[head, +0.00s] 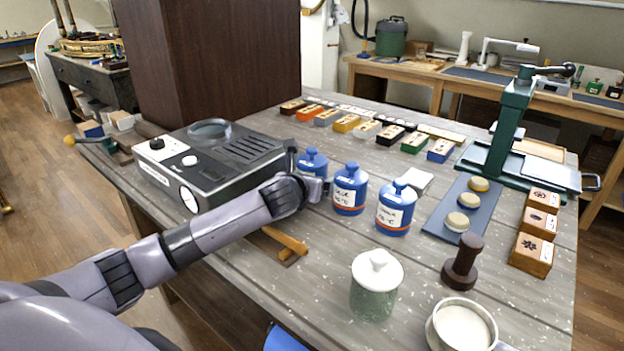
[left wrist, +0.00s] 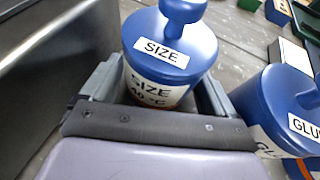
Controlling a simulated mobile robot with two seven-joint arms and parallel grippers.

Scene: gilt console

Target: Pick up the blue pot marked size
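The blue pot marked SIZE (left wrist: 165,45) has a knobbed blue lid and a white label, and stands between the fingers of my left gripper (left wrist: 160,92). One finger is on each side of its body; I cannot tell whether both press on it. In the head view the pot (head: 312,160) is the leftmost of three blue pots, partly hidden by my left gripper (head: 302,178). It appears upright on the table. My right gripper is not in view.
A second blue pot (head: 349,189), its label starting GLU in the left wrist view (left wrist: 285,105), stands close right. A third blue pot (head: 396,210) is beyond it. A black and grey heater box (head: 225,160) sits left. A lidded jar (head: 376,290) stands in front.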

